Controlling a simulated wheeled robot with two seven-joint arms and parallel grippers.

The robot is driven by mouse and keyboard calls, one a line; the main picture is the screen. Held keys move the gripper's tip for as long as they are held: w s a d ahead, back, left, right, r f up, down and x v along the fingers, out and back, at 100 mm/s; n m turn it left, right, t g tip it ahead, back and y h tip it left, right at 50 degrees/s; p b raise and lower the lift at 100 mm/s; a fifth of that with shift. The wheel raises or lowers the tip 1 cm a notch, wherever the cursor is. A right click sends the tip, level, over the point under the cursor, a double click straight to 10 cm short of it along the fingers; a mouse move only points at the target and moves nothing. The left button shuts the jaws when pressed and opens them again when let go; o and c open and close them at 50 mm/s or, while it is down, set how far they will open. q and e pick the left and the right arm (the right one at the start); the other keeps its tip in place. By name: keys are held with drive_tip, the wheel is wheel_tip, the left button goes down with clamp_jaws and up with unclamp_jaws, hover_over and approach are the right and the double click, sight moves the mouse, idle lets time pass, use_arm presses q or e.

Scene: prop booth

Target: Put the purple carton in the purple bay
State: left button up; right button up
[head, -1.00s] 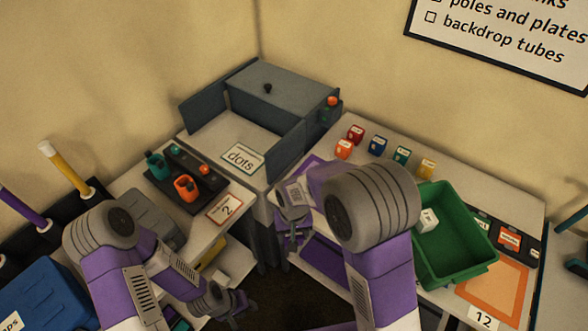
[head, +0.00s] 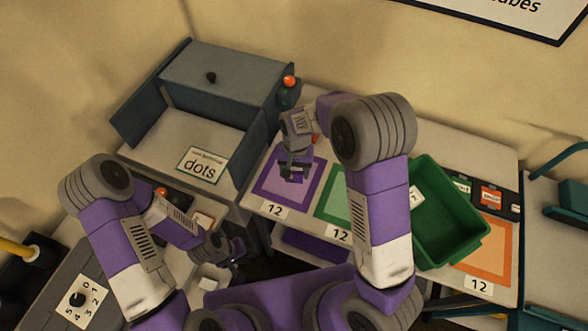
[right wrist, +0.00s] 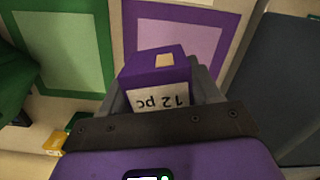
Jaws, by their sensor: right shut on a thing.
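The purple carton (right wrist: 157,75), with a "12 pc" label, is between the fingers of my right gripper (right wrist: 168,92). In the head view my right gripper (head: 295,172) is over the purple bay (head: 263,190), a purple-framed square on the bench. The carton's underside is hidden, so I cannot tell if it touches the bay. The purple bay also shows beyond the carton in the right wrist view (right wrist: 200,45). My left gripper (head: 232,252) is low at the left bench, away from the carton; its finger gap is unclear.
A green bay (head: 331,208) lies right of the purple bay, and an orange bay (head: 490,250) lies farther right. A green crate (head: 447,225) stands between them, partly behind my right arm. The grey dots box (head: 225,85) and a post with a red button (head: 288,90) stand to the left.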

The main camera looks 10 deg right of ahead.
drive_tip(key=d+f+m, duration=0.1)
drive_tip(key=w+d+f+m, duration=0.1)
drive_tip(key=f, duration=0.1)
drive_tip(key=w+d+f+m, duration=0.1)
drive_tip(key=d+f, duration=0.1)
drive_tip(key=shift+w+f, duration=0.1)
drive_tip(key=shift+w, duration=0.15)
drive_tip(key=shift+w+f, duration=0.1)
drive_tip(key=shift+f, duration=2.1)
drive_tip(key=shift+f, duration=0.1)
drive_tip(key=o, duration=1.1)
drive_tip(key=r, duration=0.8)
drive_tip(key=w+r+p, duration=0.1)
drive_tip(key=r, duration=0.3)
drive_tip(key=shift+d+r, duration=0.1)
drive_tip(key=shift+d, duration=0.15)
